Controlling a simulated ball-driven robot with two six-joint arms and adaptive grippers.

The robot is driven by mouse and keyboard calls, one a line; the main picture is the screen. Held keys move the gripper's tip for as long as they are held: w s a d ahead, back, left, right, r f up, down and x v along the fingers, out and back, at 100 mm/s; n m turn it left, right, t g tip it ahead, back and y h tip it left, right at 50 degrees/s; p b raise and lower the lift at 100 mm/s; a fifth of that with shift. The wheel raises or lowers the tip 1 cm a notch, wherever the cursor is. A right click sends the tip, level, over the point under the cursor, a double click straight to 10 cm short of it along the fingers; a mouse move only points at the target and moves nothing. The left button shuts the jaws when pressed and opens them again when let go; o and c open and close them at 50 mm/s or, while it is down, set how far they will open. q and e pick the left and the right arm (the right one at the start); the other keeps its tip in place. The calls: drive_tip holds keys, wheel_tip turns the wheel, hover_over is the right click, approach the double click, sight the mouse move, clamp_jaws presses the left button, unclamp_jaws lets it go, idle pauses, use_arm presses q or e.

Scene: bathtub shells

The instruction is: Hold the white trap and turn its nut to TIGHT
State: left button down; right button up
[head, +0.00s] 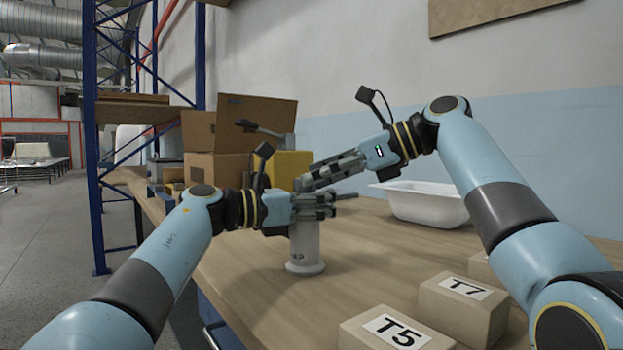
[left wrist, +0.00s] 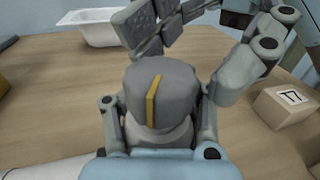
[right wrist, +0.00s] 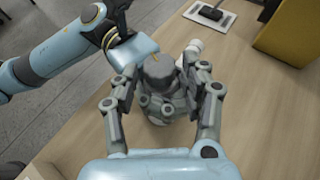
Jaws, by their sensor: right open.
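The white trap (head: 305,252) stands upright on the table, with partly hidden dark lettering low on its body. Its grey nut (left wrist: 165,98) has a yellow stripe and sits on top in the left wrist view; it also shows in the right wrist view (right wrist: 158,72). My left gripper (head: 315,205) comes in from the left, its fingers closed on both sides of the trap just under the nut. My right gripper (head: 305,186) is open above it, fingers slanting down toward the nut. In the right wrist view its fingers lie either side of the nut, contact unclear. No TIGHT mark is readable.
A white tub (head: 425,203) stands at the back right. Boxes labelled T5 (head: 385,338) and T7 (head: 462,308) are at the front right. A yellow box (head: 291,168) and cardboard boxes (head: 222,160) stand behind the grippers. The table's left front is clear.

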drive_tip(key=shift+x, duration=0.9)
drive_tip(key=c, duration=0.9)
drive_tip(key=shift+w+n+g, duration=0.15)
drive_tip(key=shift+n+g, duration=0.95)
drive_tip(key=shift+g, duration=0.2)
drive_tip(key=shift+w+n+g, duration=0.15)
drive_tip(key=shift+n+g, duration=0.95)
drive_tip(key=shift+g, duration=0.2)
drive_tip(key=o, duration=0.9)
